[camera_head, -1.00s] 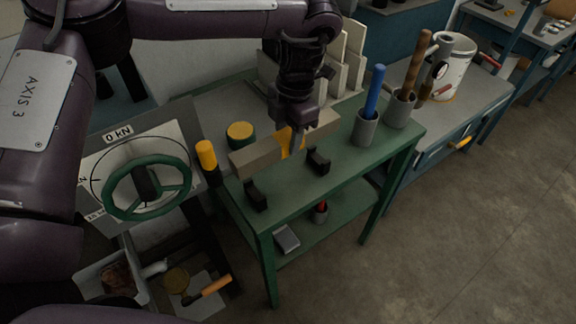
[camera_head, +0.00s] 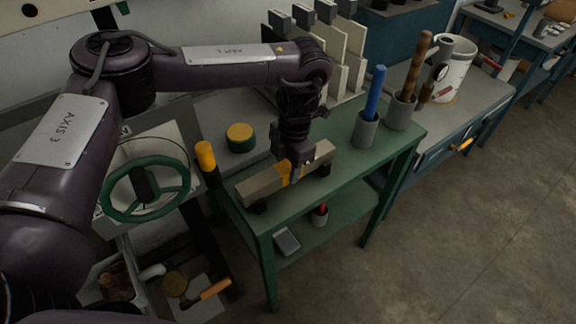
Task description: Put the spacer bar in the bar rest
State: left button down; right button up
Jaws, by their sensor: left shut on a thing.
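The spacer bar (camera_head: 262,185) is a beige-grey bar with a yellow band at its middle. My left gripper (camera_head: 291,176) is shut on it at the yellow band, from above. The bar rest is a pair of black supports on the green table; the near one (camera_head: 258,206) shows under the bar's left end, and the other is mostly hidden under the right end. The bar lies along both supports, low over them. I cannot tell whether it is fully seated. My right gripper is not in view.
The green table (camera_head: 300,203) also holds a blue-handled tool in a grey cup (camera_head: 364,130). A green-and-yellow round item (camera_head: 240,137) and a yellow-topped black cylinder (camera_head: 206,158) stand behind the bar. A green handwheel (camera_head: 146,190) is at left. Upright pale plates (camera_head: 340,55) stand at the back.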

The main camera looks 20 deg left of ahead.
pick_arm(q)
jog(key=shift+f, duration=0.1)
jog(key=c, duration=0.9)
grip_release()
jog(key=r, duration=0.8)
jog(key=w+d+r, duration=0.1)
jog(key=r, duration=0.3)
jog(key=shift+r+p, duration=0.1)
jog(key=shift+p, duration=0.25)
